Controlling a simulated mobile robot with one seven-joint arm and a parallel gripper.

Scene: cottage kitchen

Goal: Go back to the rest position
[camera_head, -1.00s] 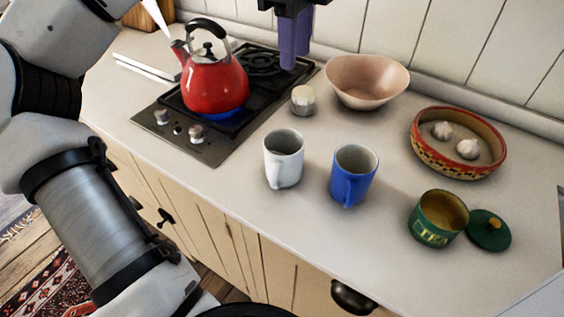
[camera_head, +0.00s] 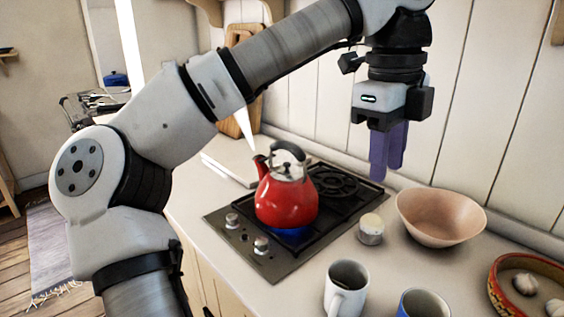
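My gripper (camera_head: 388,168) hangs in the air at the upper right of the head view, fingers pointing down. Its two purple fingers overlap from this angle, so the gap between them does not show. No object shows at the fingertips. It appears above and behind the right side of the hob, apart from everything on the counter. My arm reaches across the view from the lower left and bends down at the wrist.
A red kettle (camera_head: 287,200) stands on the black hob (camera_head: 247,248), blue glow beneath. To the right are a small pale-topped jar (camera_head: 371,230), a pinkish bowl (camera_head: 440,217), a white mug (camera_head: 345,292), a blue mug (camera_head: 424,303) and a patterned dish (camera_head: 497,287). Cutting boards (camera_head: 238,75) lean behind.

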